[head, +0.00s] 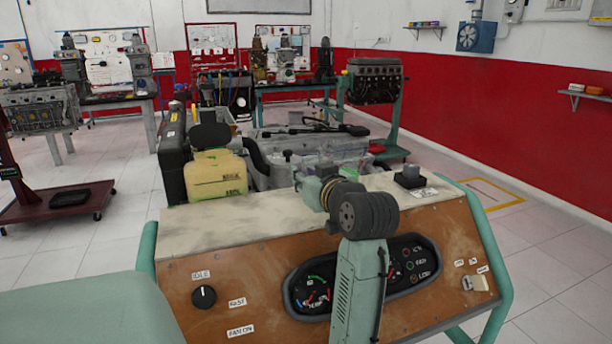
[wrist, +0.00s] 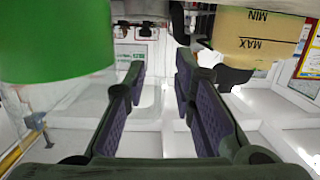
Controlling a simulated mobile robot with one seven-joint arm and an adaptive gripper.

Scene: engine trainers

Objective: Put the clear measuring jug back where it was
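In the wrist view, which is upside down, a clear vessel with a bright green part (wrist: 55,45) stands close at the left edge. It looks like the clear measuring jug with green liquid, and the frame cuts it off.
A yellowish tank (head: 216,177) with a black cap stands behind the console's left side; its MIN and MAX marks show in the wrist view (wrist: 255,35). A black case (head: 173,160) is left of it. An engine (head: 325,150) lies behind. A small black block (head: 409,177) sits on the console top.

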